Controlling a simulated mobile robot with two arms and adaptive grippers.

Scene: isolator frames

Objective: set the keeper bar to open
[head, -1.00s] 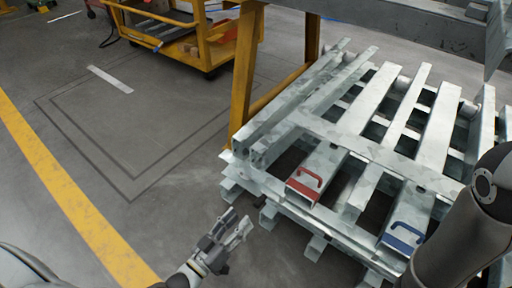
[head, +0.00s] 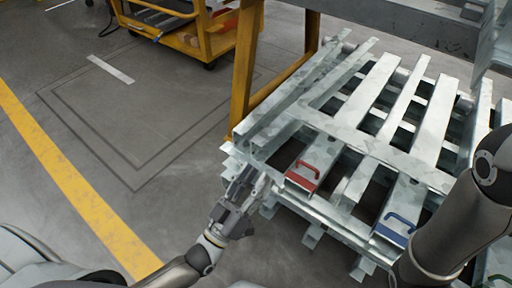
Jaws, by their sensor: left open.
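A stack of galvanised steel frames (head: 350,135) fills the right half of the head view. A red block with a loop handle (head: 302,177) sits at the frames' near edge. A blue block with a loop handle (head: 394,230) sits farther right on the same edge. I cannot tell which part is the keeper bar or how it is set. My left gripper (head: 252,182) is open at the near left corner of the frames, left of the red handle. Whether it touches the steel is unclear. My right arm crosses the lower right, and its gripper is out of view.
A yellow post (head: 247,75) stands behind the frames' left side. A yellow cart (head: 185,30) is at the top. A steel beam (head: 420,25) crosses the upper right. The grey floor (head: 130,130) on the left is clear, with a yellow line (head: 65,175).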

